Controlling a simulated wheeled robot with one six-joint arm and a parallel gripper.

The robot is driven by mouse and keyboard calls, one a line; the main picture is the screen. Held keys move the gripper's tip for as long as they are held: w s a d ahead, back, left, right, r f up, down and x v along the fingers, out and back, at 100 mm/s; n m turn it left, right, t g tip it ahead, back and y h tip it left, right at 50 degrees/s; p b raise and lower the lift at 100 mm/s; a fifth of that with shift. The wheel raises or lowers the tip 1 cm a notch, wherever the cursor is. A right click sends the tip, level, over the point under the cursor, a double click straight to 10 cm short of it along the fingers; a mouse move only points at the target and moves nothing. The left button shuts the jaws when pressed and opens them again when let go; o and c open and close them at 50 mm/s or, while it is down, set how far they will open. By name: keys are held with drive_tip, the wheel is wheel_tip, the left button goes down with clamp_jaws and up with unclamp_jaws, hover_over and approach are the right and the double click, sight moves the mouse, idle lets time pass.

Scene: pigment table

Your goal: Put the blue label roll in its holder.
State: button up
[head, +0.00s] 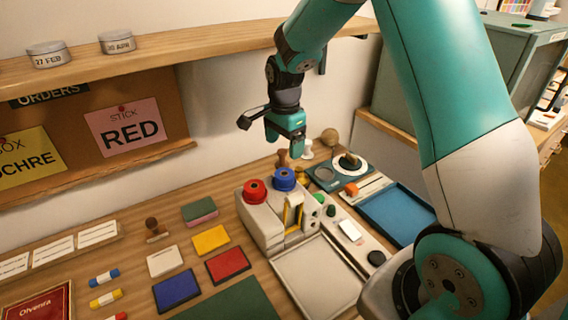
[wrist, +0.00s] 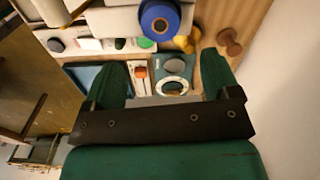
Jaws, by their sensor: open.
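The blue label roll (head: 284,179) is at the top of the pale dispenser block (head: 262,229), right beside a red roll (head: 255,191). I cannot tell how deeply the blue roll is seated. In the wrist view the blue roll (wrist: 160,20) shows its round face and dark centre at the top edge, beyond my fingertips. My gripper (head: 290,151) is open and empty, pointing down above and slightly behind the blue roll, apart from it. Its two green fingers (wrist: 165,78) are spread wide in the wrist view.
Wooden stamps (wrist: 229,42) stand behind the dispenser near the wall. A blue tray (head: 397,213) and a teal plate with a round dial (head: 341,171) lie to the right. Coloured pads (head: 228,265) lie to the left. A wooden shelf (head: 150,62) runs along the wall.

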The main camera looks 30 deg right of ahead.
drive_tip(key=s+a+r+n+y, duration=0.2)
drive_tip(key=s+a+r+n, duration=0.7)
drive_tip(key=a, duration=0.1)
drive_tip(key=s+a+r+n+y, duration=0.1)
drive_tip(key=s+a+r+n, duration=0.1)
drive_tip(key=s+a+n, duration=0.2)
drive_tip(key=s+a+r+n+y, duration=0.1)
drive_tip(key=s+a+n, duration=0.3)
drive_tip(key=s+n, duration=0.6)
drive_tip(key=s+r, duration=0.1)
drive_tip(key=s, duration=0.3)
drive_tip(key=shift+s, duration=0.3)
